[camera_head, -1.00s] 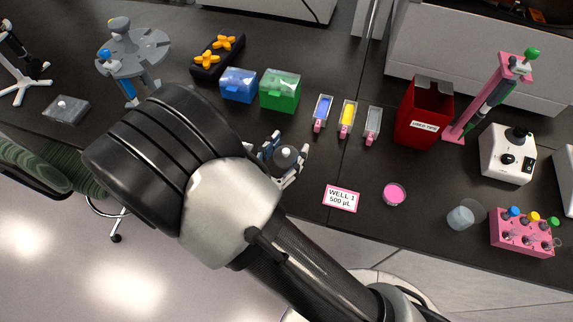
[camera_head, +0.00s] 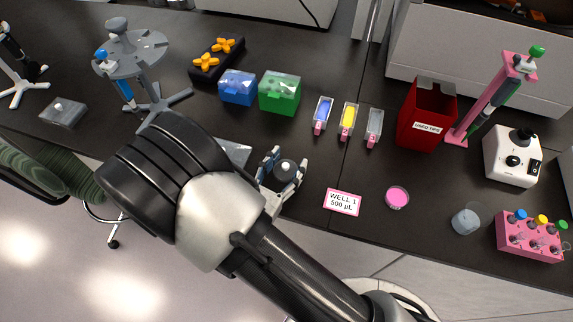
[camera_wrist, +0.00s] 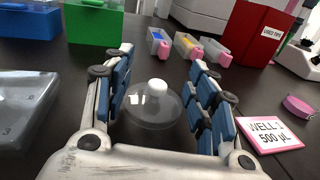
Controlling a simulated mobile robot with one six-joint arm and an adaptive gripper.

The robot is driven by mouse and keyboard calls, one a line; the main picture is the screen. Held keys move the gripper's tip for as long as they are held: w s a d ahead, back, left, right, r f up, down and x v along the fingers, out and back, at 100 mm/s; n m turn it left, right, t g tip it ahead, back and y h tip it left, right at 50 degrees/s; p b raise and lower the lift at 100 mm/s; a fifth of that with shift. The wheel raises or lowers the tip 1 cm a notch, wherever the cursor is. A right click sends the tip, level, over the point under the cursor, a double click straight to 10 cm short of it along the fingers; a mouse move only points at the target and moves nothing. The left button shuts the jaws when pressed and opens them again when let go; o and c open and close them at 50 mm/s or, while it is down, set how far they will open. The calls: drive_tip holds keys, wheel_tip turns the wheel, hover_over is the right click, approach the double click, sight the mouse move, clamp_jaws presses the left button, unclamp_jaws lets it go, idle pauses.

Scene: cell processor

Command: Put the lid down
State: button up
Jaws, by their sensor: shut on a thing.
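The lid is a clear round dome with a pale knob. In the wrist view the lid (camera_wrist: 152,112) sits between the two blue-padded fingers of my gripper (camera_wrist: 158,95), which is shut on it. In the head view my gripper (camera_head: 282,170) is low over the front part of the dark bench, with the lid's knob (camera_head: 286,166) between its fingers. I cannot tell whether the lid's rim touches the bench. A clear tray-like piece (camera_wrist: 22,108) lies left of my gripper in the wrist view; in the head view my arm partly hides it (camera_head: 238,153).
A "WELL 1" card (camera_head: 342,202) and a pink dish (camera_head: 397,198) lie right of my gripper. Blue (camera_head: 238,88) and green (camera_head: 280,94) boxes and several small troughs (camera_head: 348,120) stand behind. A clear cup (camera_head: 465,222) and pink tube rack (camera_head: 530,238) are farther right.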

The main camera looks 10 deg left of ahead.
drive_tip(key=shift+s+d+f, duration=0.1)
drive_tip(key=shift+d+f, duration=0.05)
drive_tip(key=shift+f, duration=0.6)
drive_tip(key=o, duration=1.5)
drive_tip(key=shift+r, duration=0.45)
drive_tip(key=shift+s+a+r+p, duration=0.2)
drive_tip(key=shift+a+p, duration=0.05)
drive_tip(key=shift+p, duration=0.25)
drive_tip(key=p+v, duration=0.1)
drive_tip(key=v, duration=1)
drive_tip(key=shift+s+r+p, duration=0.15)
drive_tip(key=shift+r+p, duration=0.1)
drive_tip(key=shift+p, duration=0.15)
